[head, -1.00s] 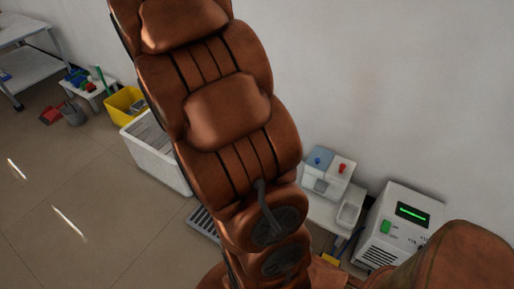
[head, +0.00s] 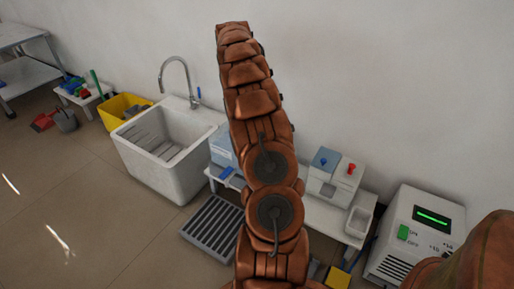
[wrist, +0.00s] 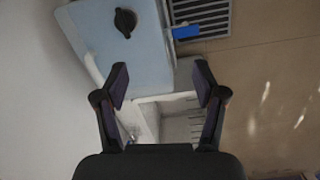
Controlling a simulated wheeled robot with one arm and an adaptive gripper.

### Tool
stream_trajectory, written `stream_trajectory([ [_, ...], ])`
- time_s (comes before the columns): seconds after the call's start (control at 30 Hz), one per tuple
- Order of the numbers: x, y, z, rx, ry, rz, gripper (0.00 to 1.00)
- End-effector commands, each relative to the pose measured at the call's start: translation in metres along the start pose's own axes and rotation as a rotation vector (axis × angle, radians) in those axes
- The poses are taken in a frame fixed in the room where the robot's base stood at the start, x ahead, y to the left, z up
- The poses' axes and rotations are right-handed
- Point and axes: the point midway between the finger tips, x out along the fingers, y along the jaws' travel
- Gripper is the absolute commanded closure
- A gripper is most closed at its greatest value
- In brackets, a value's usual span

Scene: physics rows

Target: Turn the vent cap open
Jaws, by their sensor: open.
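A black round cap with a raised grip (wrist: 125,22) sits on top of a pale blue container (wrist: 85,28) in the wrist view. I take it to be the vent cap. A blue tap or spout (wrist: 186,32) sticks out from the container's side. My gripper (wrist: 161,82) is open and empty, with its fingers spread, and the cap shows beyond the left finger, apart from it. In the head view the pale blue container (head: 222,150) is partly behind my arm. The cap and my gripper are hidden there.
A white sink (head: 185,185) stands left of the container, with a grey floor grate (head: 210,226) in front. A white box with blue and red knobs (head: 335,180) shares the low bench. A white machine with a green display (head: 425,235) stands at right.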

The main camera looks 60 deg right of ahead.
Motion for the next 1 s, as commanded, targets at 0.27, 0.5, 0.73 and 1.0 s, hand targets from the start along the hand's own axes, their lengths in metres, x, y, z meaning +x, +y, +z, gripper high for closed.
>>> stream_trajectory([
  [0.27, 0.081, 0.058, 0.005, -0.020, 0.041, -0.029, 0.30],
  [0.5, 0.102, 0.073, 0.008, -0.029, 0.059, -0.037, 0.30],
  [0.73, 0.128, 0.072, 0.007, -0.029, 0.059, -0.038, 0.30],
  [1.0, 0.164, 0.071, 0.005, -0.029, 0.058, -0.038, 0.30],
])
